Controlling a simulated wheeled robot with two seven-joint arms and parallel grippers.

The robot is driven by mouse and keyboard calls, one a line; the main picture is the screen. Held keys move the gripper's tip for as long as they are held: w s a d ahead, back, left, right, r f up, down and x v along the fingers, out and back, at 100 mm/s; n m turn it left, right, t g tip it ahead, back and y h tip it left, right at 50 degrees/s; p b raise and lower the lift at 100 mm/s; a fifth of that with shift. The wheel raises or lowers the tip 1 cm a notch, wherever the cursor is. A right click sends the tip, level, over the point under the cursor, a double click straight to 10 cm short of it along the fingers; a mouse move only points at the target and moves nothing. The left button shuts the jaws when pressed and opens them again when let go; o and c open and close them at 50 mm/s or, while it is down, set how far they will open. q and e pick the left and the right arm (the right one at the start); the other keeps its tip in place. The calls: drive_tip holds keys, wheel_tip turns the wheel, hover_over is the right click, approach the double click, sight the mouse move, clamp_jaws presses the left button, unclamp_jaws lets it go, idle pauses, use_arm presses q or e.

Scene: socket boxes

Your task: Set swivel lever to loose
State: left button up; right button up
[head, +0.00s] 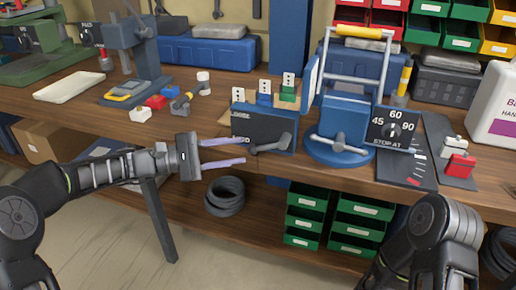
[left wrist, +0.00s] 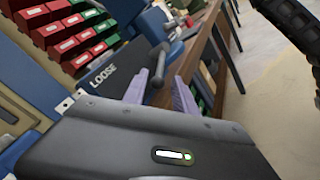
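The swivel lever (head: 270,146) is a grey bar on the front of a dark panel (head: 262,130) at the bench's front edge. Its free end points left and slightly down, near the lower label, which ends in "D" and is partly hidden. "LOOSE" is printed at the panel's upper left. My left gripper (head: 243,150) is open and empty, its two purple fingers pointing right, tips just left of the lever's end. In the left wrist view, the lever (left wrist: 160,62) shows between the fingers (left wrist: 160,92); contact cannot be told. My right gripper is out of view.
Green bins (head: 303,215) sit below the bench.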

sight(260, 148)
use_arm(q)
drive_tip(key=x, duration=0.6)
drive_tip(key=shift+w+d, duration=0.1)
drive_tip(key=shift+d, duration=0.1)
clamp_jaws()
drive_tip(key=shift+a, duration=0.1)
